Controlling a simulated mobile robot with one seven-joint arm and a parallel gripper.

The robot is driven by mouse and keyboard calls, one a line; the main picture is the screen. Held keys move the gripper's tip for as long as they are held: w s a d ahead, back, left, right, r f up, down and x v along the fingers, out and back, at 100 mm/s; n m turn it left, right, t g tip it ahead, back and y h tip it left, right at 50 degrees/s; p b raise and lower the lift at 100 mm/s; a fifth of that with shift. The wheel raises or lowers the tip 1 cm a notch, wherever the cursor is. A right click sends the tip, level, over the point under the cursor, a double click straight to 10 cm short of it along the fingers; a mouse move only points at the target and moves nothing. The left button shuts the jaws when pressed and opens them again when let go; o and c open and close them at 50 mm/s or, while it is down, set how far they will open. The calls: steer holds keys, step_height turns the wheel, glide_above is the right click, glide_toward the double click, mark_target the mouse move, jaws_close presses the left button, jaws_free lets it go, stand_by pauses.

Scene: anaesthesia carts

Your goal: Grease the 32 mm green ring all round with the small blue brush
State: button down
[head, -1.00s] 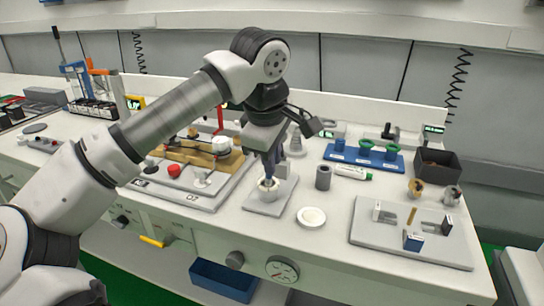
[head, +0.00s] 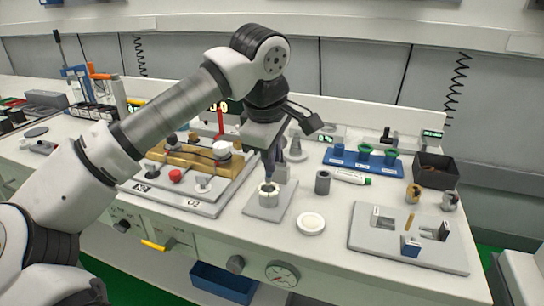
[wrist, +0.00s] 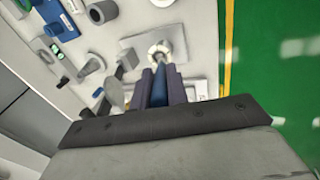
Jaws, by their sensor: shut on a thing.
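My gripper (wrist: 160,80) is shut on a slim blue brush (wrist: 160,88), which lies between its dark fingers in the wrist view. In the head view my gripper (head: 268,172) points down over a small white round holder (head: 268,198), with the brush tip at or just above its opening. The holder also shows as a pale ring with an open centre in the wrist view (wrist: 160,48). It stands on a grey plate (head: 258,213). No green ring can be made out in the holder. Whether the brush touches anything inside is too small to tell.
A grey cylinder (head: 322,182), a white dish (head: 311,223) and a green-capped tube (head: 350,177) lie to the right. Behind them is a blue rack (head: 350,161) with blue and green pieces. A grey tray (head: 372,245) with fixtures is at the right front. A gold block (head: 185,157) stands left.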

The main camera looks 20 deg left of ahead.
steer(key=shift+r+p, duration=1.6)
steer(key=shift+r, duration=0.8)
